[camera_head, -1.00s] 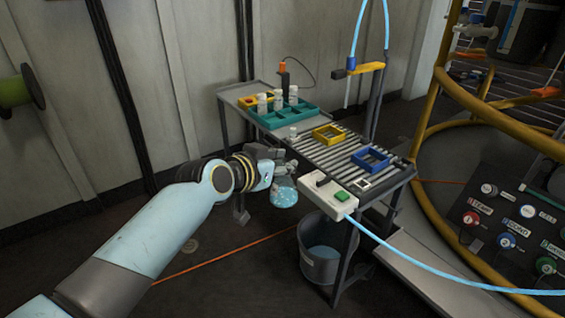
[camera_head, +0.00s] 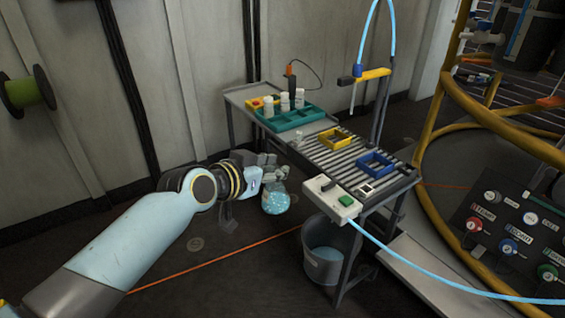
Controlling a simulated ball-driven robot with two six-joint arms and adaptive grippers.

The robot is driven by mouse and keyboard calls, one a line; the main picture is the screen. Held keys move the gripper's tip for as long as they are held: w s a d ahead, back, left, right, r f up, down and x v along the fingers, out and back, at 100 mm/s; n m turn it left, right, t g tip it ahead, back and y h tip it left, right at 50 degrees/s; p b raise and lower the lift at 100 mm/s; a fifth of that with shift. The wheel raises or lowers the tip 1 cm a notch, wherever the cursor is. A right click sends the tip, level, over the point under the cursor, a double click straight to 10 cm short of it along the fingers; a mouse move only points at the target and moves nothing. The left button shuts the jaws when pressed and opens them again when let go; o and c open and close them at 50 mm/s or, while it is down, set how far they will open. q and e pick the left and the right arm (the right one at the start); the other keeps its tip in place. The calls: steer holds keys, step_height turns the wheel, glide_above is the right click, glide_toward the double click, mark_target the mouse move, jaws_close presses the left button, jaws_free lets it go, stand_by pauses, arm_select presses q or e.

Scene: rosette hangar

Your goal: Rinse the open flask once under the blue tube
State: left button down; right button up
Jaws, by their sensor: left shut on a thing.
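My left gripper (camera_head: 268,172) is shut on a flask (camera_head: 276,201), held left of the bench in mid-air. The flask is round and clear, with pale blue speckled contents, and looks tilted. The gripper hides its neck. The blue tube (camera_head: 391,32) arches above the bench and runs into a blue fitting on a yellow arm (camera_head: 373,74). A thin pale spout hangs below that arm. The flask is well to the left of the spout and lower. My right gripper is not in view.
The slatted bench (camera_head: 338,158) carries a yellow frame (camera_head: 335,138), a blue frame (camera_head: 376,162) and a teal tray (camera_head: 292,117) with white bottles. A white box with a green button (camera_head: 332,197) sits at its front edge. A bucket (camera_head: 326,252) stands below. Yellow pipes (camera_head: 440,100) rise at right.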

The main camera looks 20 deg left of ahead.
arm_select(q)
steer(key=s+a, duration=0.3)
steer(key=s, duration=0.2)
steer(key=shift+p, duration=0.3)
steer(key=shift+s+a+r, duration=0.1)
